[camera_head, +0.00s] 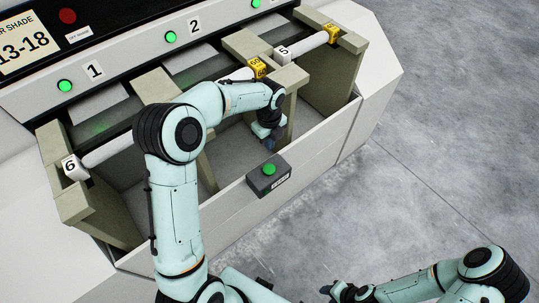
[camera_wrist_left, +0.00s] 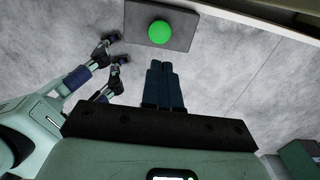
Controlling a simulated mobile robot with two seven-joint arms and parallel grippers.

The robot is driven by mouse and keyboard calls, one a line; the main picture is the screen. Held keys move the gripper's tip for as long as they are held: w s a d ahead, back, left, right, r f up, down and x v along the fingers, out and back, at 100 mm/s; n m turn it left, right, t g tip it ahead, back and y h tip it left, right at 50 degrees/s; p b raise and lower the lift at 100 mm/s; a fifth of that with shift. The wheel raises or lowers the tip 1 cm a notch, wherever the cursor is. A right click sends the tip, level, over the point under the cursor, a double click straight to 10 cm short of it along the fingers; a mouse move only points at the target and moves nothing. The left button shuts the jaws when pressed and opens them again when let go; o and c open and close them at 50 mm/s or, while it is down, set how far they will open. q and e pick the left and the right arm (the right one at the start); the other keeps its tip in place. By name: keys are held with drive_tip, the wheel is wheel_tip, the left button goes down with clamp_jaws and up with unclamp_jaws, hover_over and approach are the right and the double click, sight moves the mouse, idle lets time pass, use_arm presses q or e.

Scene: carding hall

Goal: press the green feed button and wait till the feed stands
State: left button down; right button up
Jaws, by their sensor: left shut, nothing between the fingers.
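The green feed button (camera_head: 268,169) sits on top of a dark box (camera_head: 256,184) at the front edge of the machine. Its small white label is too small to read. The left wrist view shows the button (camera_wrist_left: 160,32) on its grey plate, just beyond my fingertips. My left gripper (camera_head: 268,140) is shut and empty, above and behind the button in the head view, apart from it. Its fingers (camera_wrist_left: 160,68) lie together in the wrist view. My right gripper (camera_head: 328,291) is low at the bottom, away from the box; its fingers (camera_wrist_left: 117,48) look apart and empty.
Behind the box are open bays with beige walls (camera_head: 341,77). Lit green lamps (camera_head: 65,86) and a red button (camera_head: 67,15) are on the panel. Grey floor at right is clear.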

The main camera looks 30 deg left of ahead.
sight(269, 168)
use_arm(q)
wheel_tip(269, 168, down, 14)
drive_tip(key=shift+r, duration=0.25)
use_arm(e)
drive_tip(key=shift+s+f, duration=0.2)
drive_tip(key=shift+f, duration=0.1)
